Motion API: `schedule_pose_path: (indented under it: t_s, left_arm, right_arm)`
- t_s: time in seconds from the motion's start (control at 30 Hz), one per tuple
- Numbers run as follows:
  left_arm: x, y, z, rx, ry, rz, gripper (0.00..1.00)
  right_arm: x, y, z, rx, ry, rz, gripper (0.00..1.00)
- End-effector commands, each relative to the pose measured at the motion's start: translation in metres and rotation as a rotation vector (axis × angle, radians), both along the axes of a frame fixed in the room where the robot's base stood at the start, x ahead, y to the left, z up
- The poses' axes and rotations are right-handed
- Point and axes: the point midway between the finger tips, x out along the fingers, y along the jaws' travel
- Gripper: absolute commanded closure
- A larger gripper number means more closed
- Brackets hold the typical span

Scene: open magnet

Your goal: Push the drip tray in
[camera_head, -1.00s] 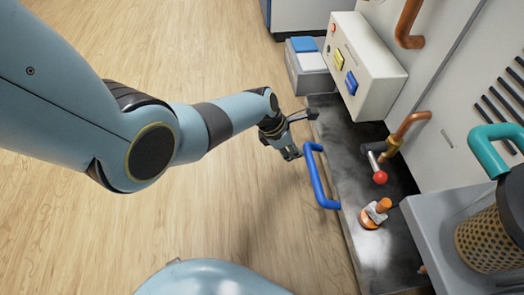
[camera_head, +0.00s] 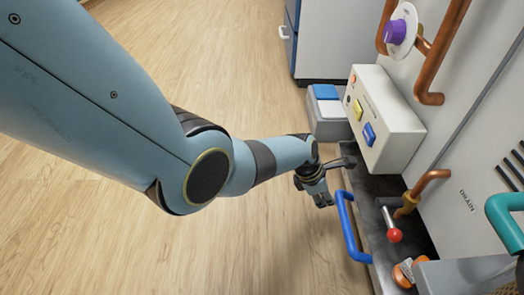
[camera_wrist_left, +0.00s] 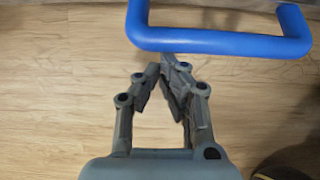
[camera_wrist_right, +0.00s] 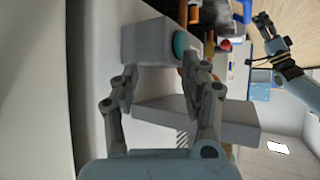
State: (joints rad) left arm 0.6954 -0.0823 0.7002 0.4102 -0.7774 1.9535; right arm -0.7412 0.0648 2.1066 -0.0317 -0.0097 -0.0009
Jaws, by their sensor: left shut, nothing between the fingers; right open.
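The drip tray (camera_head: 376,183) is a dark, stained, flat tray low against the white machine at the right of the head view. A blue bar handle (camera_head: 349,228) is on its front edge. My left gripper (camera_head: 325,200) is shut and empty, just beside the handle on the floor side. In the left wrist view the blue handle (camera_wrist_left: 220,42) lies just beyond the fingertips (camera_wrist_left: 163,72), with a small gap seen between them. My right gripper (camera_wrist_right: 155,82) is open and shows only in its own wrist view, with nothing between its fingers.
A red-tipped valve lever (camera_head: 394,235) and an orange fitting (camera_head: 406,272) stand over the tray. A control box (camera_head: 384,118) with yellow and blue buttons juts out above its far end. A grey box (camera_head: 327,112) stands behind. The wooden floor (camera_head: 150,230) is clear.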

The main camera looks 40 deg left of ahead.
Motion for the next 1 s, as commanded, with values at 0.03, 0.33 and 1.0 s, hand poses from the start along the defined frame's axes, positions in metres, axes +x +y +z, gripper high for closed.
schedule_pose_path:
  t_s: [0.03, 0.33, 1.0]
  left_arm:
    - [0.004, -0.004, 0.003, -0.007, -0.008, 0.001, 1.0]
    - [0.0, 0.003, 0.018, -0.008, -0.011, 0.002, 1.0]
    - [-0.03, 0.042, 0.104, 0.0, 0.0, 0.001, 1.0]
  right_arm:
    - [0.0, 0.0, 0.0, 0.0, 0.0, 0.0, 0.54]
    - [0.0, 0.0, 0.0, 0.0, 0.0, 0.001, 0.54]
    - [0.0, 0.0, 0.0, -0.001, 0.0, 0.002, 0.54]
